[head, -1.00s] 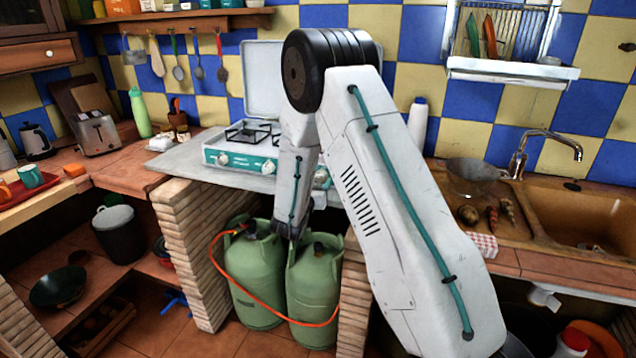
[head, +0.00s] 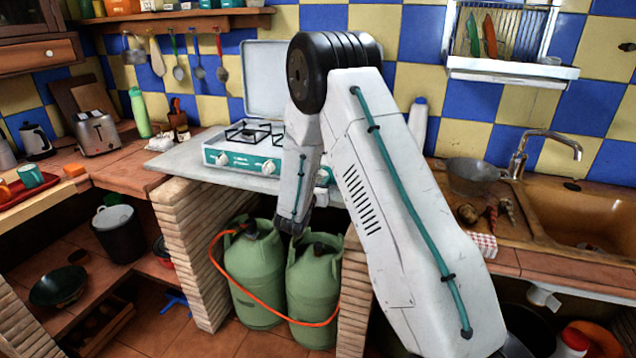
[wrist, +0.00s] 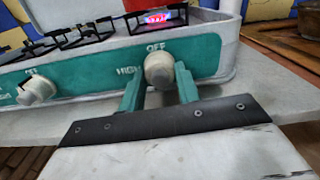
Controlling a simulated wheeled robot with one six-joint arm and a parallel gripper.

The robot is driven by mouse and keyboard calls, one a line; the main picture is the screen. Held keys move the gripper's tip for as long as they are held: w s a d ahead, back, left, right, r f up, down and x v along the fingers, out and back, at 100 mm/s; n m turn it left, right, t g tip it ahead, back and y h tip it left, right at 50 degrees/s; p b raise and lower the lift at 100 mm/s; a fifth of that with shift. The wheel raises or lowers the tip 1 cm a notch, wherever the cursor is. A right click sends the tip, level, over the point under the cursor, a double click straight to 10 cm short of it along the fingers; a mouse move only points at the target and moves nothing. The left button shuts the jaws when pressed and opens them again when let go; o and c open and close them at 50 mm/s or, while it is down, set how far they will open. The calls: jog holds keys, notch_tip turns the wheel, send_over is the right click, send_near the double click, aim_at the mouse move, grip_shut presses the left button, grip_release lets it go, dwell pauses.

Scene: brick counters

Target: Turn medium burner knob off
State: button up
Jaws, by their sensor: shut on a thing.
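In the wrist view a silver round knob (wrist: 159,69) sits on the green front panel (wrist: 203,54) of the stove, near its right end. "OFF" is printed above it and "HIGH" to its left. My gripper (wrist: 158,78) has its two green fingers on either side of this knob, shut on it. A small pink-blue flame (wrist: 165,17) burns behind it. Another knob (wrist: 37,90) is further left on the panel. In the head view the white stove (head: 214,143) stands on the counter; my arm hides its right part, and my fingertips are hidden there.
Black pan supports (head: 247,133) top the stove, and its white lid (head: 262,75) stands open behind. Two green gas cylinders (head: 255,270) stand under the counter between brick pillars. The sink (head: 590,215) is at the right, a toaster (head: 97,133) at the left.

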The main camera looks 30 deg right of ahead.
jog(key=m, duration=0.4)
jog(key=shift+m, duration=0.3)
jog(key=m, duration=1.2)
jog(key=shift+f+m, duration=0.1)
jog(key=shift+m, duration=0.2)
jog(key=m, duration=0.3)
jog(key=shift+s+m, duration=0.1)
jog(key=shift+m, duration=0.3)
jog(key=m, duration=0.3)
jog(key=shift+m, duration=0.3)
jog(key=m, duration=0.3)
jog(key=shift+m, duration=1.9)
